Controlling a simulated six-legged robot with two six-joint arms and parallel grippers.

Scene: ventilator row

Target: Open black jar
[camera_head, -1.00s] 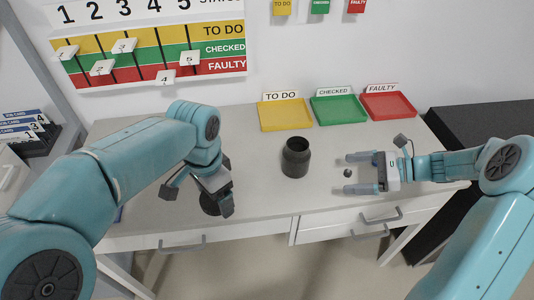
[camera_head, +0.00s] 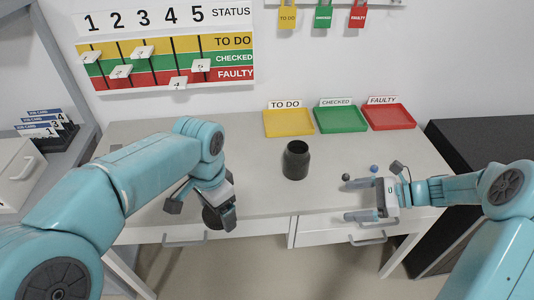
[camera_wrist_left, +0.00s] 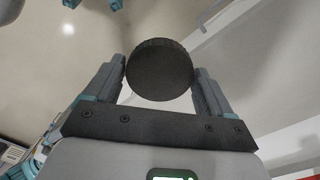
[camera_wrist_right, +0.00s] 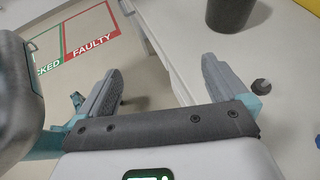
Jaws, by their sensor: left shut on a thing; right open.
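The black jar (camera_head: 296,162) stands upright on the table with its mouth open and uncovered. It shows partly at the top of the right wrist view (camera_wrist_right: 229,12). My left gripper (camera_head: 217,214) is shut on a round black lid (camera_wrist_left: 159,70), gripping it by its ribbed edge. The lid is apart from the jar, near the table's front edge, and partly hidden by the gripper in the head view. My right gripper (camera_head: 352,200) is open and empty, right of the jar and near the front edge, its fingers pointing left.
Yellow (camera_head: 289,123), green (camera_head: 341,119) and red (camera_head: 389,116) trays line the table's back. A status board (camera_head: 168,48) hangs behind. The table left of the jar is clear.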

